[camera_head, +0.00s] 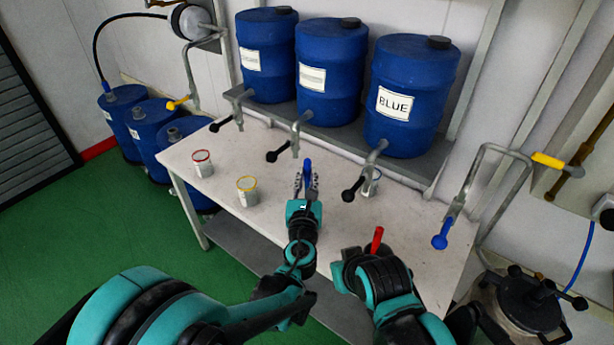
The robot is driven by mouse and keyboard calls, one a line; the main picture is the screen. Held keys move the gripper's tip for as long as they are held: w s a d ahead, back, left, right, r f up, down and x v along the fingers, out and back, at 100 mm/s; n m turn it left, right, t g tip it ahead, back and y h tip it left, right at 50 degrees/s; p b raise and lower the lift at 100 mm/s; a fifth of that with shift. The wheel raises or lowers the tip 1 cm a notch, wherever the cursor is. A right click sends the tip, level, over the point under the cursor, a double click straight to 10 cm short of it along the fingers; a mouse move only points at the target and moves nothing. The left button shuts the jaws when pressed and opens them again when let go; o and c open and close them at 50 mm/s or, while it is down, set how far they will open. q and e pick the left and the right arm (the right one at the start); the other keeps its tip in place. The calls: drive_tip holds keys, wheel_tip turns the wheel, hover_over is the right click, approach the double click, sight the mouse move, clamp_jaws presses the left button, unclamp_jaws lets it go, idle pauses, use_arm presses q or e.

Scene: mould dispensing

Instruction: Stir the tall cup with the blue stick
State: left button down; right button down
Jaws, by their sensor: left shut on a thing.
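My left gripper (307,183) is over the middle of the white table, shut on the blue stick (308,165), which stands up between its fingers. A metal cup (371,184) is at the right, under the tap of the drum labelled BLUE and partly hidden by it. A red-rimmed cup (203,167) and a yellow-rimmed cup (247,195) stand apart at the left. I cannot tell which cup is the tall one. My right gripper (350,262) is low over the table's front; a red stick (376,240) shows beside it, and its fingers are mostly hidden.
Three blue drums stand on the back shelf, including the BLUE drum (412,90). Their taps, with black handles (278,152), overhang the table (170,155). A pipe with a blue handle (443,233) rises at the right. The table between the yellow-rimmed cup and my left gripper is clear.

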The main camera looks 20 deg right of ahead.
sight(307, 184)
use_arm(q)
wheel_tip(307, 184, down, 4)
drive_tip(key=b, duration=0.3)
drive_tip(key=shift+f, duration=0.1)
drive_tip(key=shift+f+b, duration=0.9)
drive_tip(key=shift+f, duration=1.6)
